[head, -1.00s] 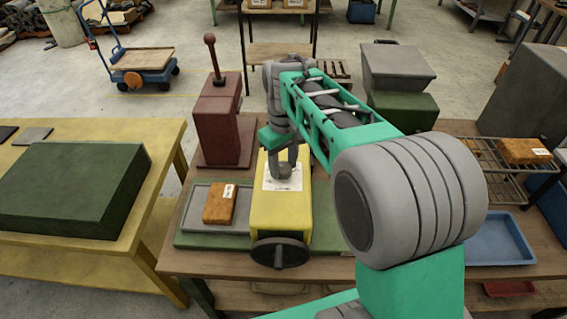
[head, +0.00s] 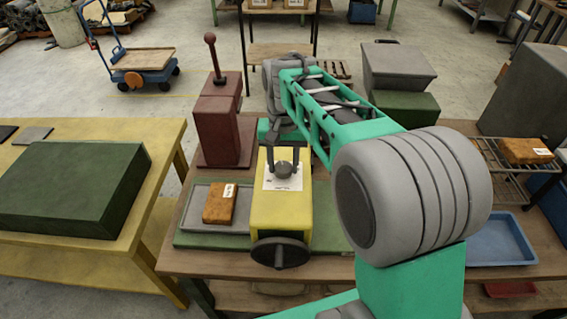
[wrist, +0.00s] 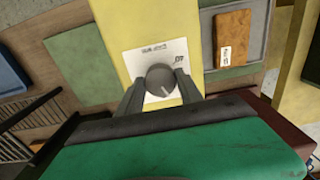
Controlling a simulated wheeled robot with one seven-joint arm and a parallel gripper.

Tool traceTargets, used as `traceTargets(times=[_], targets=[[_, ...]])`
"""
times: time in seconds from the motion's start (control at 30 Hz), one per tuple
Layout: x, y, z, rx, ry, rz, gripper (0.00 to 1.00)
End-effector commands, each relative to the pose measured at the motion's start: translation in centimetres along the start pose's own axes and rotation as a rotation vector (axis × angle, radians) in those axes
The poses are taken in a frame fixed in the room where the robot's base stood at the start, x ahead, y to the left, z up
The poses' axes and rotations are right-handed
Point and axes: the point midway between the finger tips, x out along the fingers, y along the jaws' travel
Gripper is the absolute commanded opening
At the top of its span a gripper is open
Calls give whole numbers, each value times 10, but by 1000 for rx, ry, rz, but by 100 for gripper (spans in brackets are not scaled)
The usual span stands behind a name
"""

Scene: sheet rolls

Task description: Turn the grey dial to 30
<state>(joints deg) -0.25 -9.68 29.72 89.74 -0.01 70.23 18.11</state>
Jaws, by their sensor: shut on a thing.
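The grey dial (head: 284,169) is a round knob on a white label plate (head: 270,184) on top of the yellow machine (head: 265,211). In the wrist view the dial (wrist: 160,79) shows a small pale mark on its lower edge. A number is printed on the plate to its upper right, too small to read surely. My gripper (head: 284,158) points down at the dial, one dark finger on each side. In the wrist view my gripper's fingers (wrist: 161,92) flank the dial, shut on it. The finger contact itself is hard to see.
A black handwheel (head: 280,253) is on the machine's front. A tray with an orange-brown block (head: 219,204) lies to the left. A dark red machine with a lever (head: 217,120) stands behind left. A blue tray (head: 497,240) is at right.

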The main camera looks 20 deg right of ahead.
Motion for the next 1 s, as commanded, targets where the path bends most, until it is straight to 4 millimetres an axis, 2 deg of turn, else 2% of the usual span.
traceTargets(times=[0.4,1.0], targets=[[-1,-1,-1,265,2,-1,2],[-1,-1,-1,330,3,-1,2]])
